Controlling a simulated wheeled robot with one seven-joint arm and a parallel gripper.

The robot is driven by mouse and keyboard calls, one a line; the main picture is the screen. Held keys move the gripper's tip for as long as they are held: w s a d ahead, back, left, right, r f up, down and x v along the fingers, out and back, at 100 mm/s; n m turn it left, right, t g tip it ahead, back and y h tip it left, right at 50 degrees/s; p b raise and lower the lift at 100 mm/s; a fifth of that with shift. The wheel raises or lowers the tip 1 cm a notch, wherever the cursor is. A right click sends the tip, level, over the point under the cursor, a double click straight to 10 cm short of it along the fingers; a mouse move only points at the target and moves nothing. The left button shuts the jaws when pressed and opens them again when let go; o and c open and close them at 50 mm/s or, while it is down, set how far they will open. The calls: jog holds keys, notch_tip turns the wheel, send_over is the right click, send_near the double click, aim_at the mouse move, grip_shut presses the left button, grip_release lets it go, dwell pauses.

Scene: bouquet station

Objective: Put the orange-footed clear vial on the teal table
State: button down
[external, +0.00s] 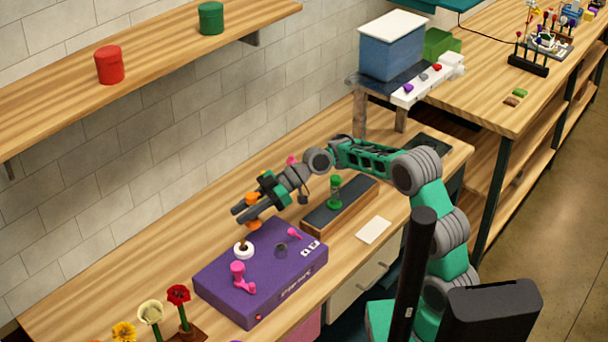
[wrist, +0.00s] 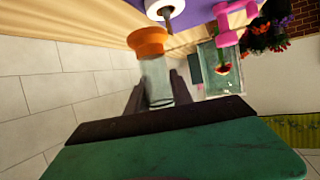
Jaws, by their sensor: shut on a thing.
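The orange-footed clear vial (wrist: 156,78) is between the fingers of my gripper (wrist: 158,97) in the wrist view, its orange foot (wrist: 148,40) pointing away from the palm. In the external view my gripper (external: 244,214) is shut on it above the back left of the purple box, with orange parts (external: 253,224) showing around the fingers. The clear body is mostly hidden there. A teal surface (external: 445,4) is cut off at the top edge of the external view; I cannot tell whether it is the teal table.
The purple box (external: 270,275) carries a white ring (external: 243,250) and pink handles (external: 239,277). A green-footed vial (external: 335,183) stands in a wooden tray (external: 345,212). Flowers (external: 179,294) stand front left. A stand holds a blue bin (external: 391,50). A shelf (external: 150,50) overhangs the bench.

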jog(key=w+a+f+p, duration=0.2)
jog(key=a+f, duration=0.1)
jog(key=f, duration=0.1)
jog(key=w+a+f+p, duration=0.2)
jog(key=w+a+f, duration=0.1)
jog(key=a+f, duration=0.1)
jog(key=w+a+f+p, duration=0.3)
jog(key=a+f, duration=0.1)
jog(key=shift+a+f, duration=0.2)
jog(key=shift+a, duration=0.05)
jog(key=shift+f+b, duration=0.35)
jog(key=shift+b, duration=0.05)
jog(key=c, duration=1.6)
grip_release()
jog(key=shift+f, duration=0.1)
jog(key=o, duration=0.5)
